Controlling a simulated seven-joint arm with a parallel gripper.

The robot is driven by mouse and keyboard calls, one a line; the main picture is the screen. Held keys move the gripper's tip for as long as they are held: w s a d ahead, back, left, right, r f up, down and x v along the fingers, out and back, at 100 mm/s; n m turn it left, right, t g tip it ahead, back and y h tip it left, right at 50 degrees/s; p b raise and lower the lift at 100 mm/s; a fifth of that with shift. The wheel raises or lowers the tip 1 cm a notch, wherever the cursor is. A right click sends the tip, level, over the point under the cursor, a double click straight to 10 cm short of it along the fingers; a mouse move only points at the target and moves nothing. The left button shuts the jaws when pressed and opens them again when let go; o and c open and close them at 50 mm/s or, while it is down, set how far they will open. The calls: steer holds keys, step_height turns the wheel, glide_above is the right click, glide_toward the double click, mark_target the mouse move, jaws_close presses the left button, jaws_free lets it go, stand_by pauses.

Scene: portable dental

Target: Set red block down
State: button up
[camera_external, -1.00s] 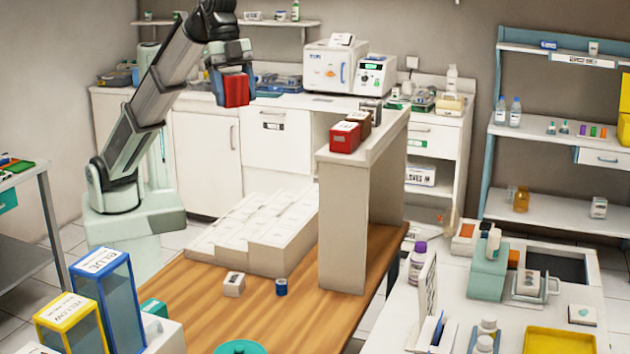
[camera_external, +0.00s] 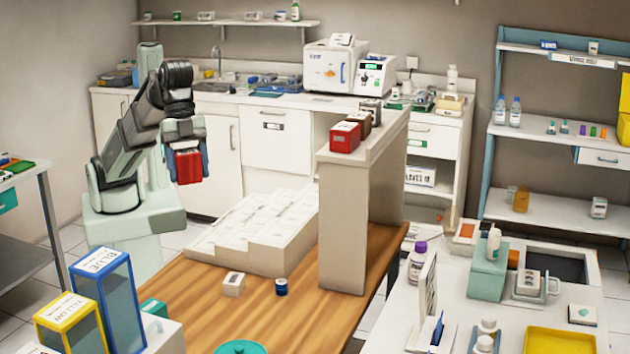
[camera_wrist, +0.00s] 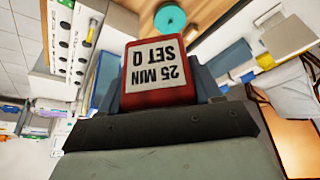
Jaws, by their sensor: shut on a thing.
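My gripper (camera_external: 184,150) is shut on a red block (camera_external: 188,168). It holds the block in the air, in front of the white cabinets and to the left of the white stepped rack (camera_external: 262,228). In the wrist view the red block (camera_wrist: 158,75) sits between the fingers, and its white label reads "25 MIN SET 0", upside down. The wooden table (camera_external: 205,300) lies lower and to the right of the block. Another red block (camera_external: 345,138) rests on top of the tall beige stand (camera_external: 342,220), apart from my gripper.
On the table stand a small white block (camera_external: 234,284) and a small blue cylinder (camera_external: 281,287). Blue (camera_external: 106,300) and yellow (camera_external: 68,325) bins stand at the front left. Bare wood shows between the rack and the bins.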

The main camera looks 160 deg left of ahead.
mark_target(207, 328)
step_height(207, 328, down, 38)
steer(key=shift+r, duration=0.2)
stand_by(0.6)
steer(key=shift+f, duration=0.2)
steer(key=o, duration=1.1)
steer(key=shift+r, duration=0.15)
steer(key=v, duration=1.2)
